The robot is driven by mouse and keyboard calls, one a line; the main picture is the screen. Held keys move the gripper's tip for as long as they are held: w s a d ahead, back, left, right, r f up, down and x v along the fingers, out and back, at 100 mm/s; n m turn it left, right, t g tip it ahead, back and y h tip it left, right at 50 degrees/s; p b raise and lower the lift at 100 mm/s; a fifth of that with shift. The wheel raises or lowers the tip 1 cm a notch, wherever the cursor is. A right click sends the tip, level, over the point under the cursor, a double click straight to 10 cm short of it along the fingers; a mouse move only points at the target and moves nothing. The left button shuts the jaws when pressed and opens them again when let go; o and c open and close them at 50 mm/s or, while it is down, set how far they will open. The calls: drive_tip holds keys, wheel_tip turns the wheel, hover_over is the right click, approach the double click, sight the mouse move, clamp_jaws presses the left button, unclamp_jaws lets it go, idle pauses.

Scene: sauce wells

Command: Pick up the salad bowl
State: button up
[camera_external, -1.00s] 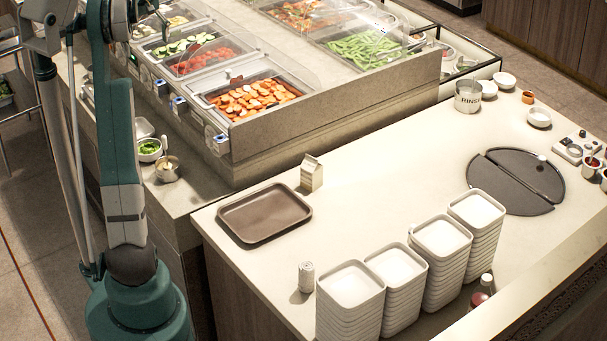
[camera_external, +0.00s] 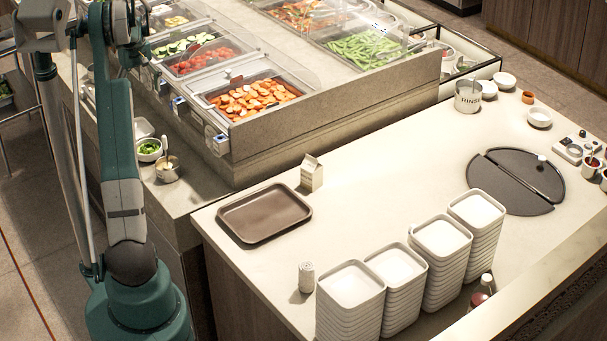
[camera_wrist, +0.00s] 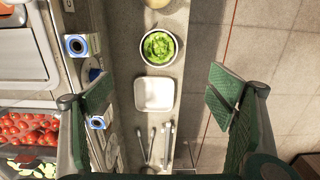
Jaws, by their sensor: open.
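The salad bowl (camera_external: 149,150) is a small white round bowl of green leaves on the narrow counter ledge at the left. A pale utensil handle stands beside it. In the wrist view the salad bowl (camera_wrist: 158,64) is at the upper middle, seen from above, upright and full of chopped greens. My gripper (camera_wrist: 160,92) has its two green fingers wide apart with nothing between them. It is above the ledge, and the bowl shows beyond the fingertips, apart from them.
A square white dish (camera_wrist: 154,94) is beside the bowl, with tongs (camera_wrist: 167,143) near it. A metal pot (camera_external: 168,169) stands on the bowl's other side. Food wells with clear guards (camera_external: 250,97) border the ledge. A brown tray (camera_external: 264,213) and stacked white dishes occupy the front counter.

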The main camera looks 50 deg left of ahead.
hover_over(148, 150)
wheel_tip(148, 150, down, 16)
drive_tip(key=shift+a+f, duration=0.15)
drive_tip(key=shift+f, duration=0.1)
drive_tip(key=shift+f, duration=0.1)
drive_tip(key=shift+f, duration=1.15)
drive_tip(key=shift+f, duration=0.1)
drive_tip(key=shift+w+f, duration=0.1)
drive_tip(key=shift+f, duration=2.4)
drive_tip(key=c, duration=1.1)
